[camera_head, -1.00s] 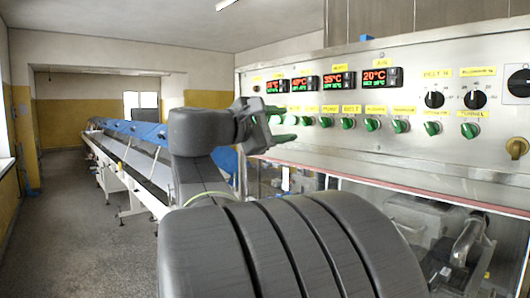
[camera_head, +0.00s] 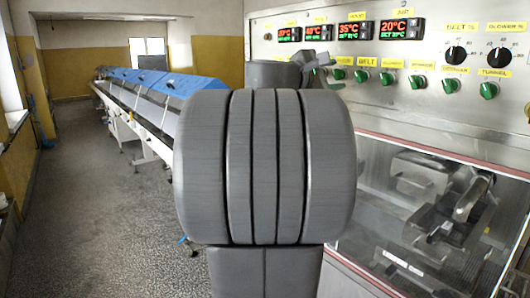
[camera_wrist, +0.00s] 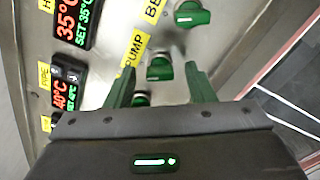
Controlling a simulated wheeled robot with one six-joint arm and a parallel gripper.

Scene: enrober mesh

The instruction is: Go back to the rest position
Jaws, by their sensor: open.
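My gripper (camera_wrist: 161,84) is open in the wrist view, its two green fingers pointing at the steel control panel (camera_wrist: 110,20). A green knob (camera_wrist: 159,69) by the "PUMP" label shows between the fingers, with nothing held; another knob (camera_wrist: 192,14) is beyond. My own dark arm links hide the middle of that view. I cannot tell the exact gap between fingertips and panel.
Below the panel is a clear-fronted machine enclosure (camera_head: 400,185) with a red upper edge. A long conveyor with blue covers (camera_head: 150,84) runs back on the left. The grey floor (camera_head: 90,200) left of it is open.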

